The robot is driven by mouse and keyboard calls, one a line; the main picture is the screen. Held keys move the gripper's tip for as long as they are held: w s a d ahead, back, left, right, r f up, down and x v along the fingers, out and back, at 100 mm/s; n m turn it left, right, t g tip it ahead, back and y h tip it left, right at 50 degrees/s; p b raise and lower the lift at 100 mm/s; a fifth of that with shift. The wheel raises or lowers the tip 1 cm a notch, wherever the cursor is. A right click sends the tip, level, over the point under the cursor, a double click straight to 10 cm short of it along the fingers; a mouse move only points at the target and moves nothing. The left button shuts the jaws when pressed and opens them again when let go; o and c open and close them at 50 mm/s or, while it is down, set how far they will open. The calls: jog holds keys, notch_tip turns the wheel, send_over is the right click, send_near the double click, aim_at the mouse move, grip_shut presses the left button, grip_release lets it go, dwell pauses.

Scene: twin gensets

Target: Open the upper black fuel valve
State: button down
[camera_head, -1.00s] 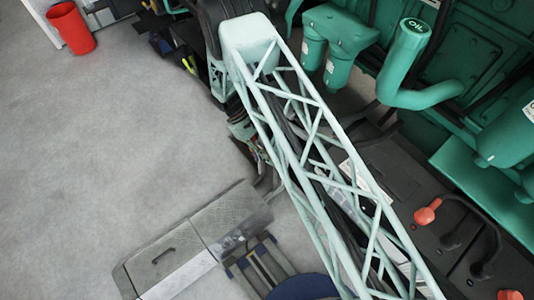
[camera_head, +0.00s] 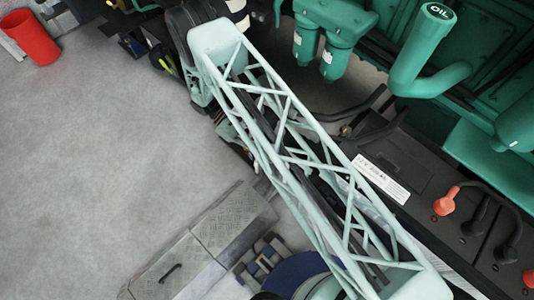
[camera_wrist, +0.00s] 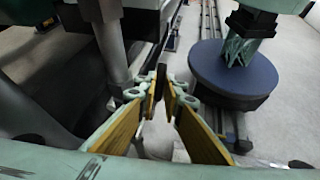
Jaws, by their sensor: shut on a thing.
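My gripper (camera_wrist: 163,98) shows in the wrist view with its two yellow-faced fingers drawn together towards their tips. A narrow black piece, which looks like the fuel valve's handle (camera_wrist: 161,80), stands between the fingertips, and the gripper is shut on it. The valve's body and the handle's exact angle cannot be made out. In the head view my pale green lattice arm crosses the picture, and I cannot make out the gripper there.
The green engine with its oil filler pipe (camera_head: 408,70) and filters (camera_head: 335,62) fills the upper right. Red-capped battery terminals (camera_head: 446,202) are at the right. A red bin (camera_head: 30,38) stands at the far left. Grey floor (camera_head: 90,150) is clear on the left.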

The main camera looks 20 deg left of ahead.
jog(key=shift+a, duration=0.1)
dwell(0.3)
jog(key=c, duration=2.7)
grip_release()
jog(key=shift+c, duration=0.2)
jog(key=shift+a+r, duration=0.1)
jog(key=shift+a, duration=0.05)
jog(key=v, duration=1.1)
jog(key=shift+a, duration=0.35)
jog(key=shift+w, duration=0.15)
jog(key=shift+c, duration=0.6)
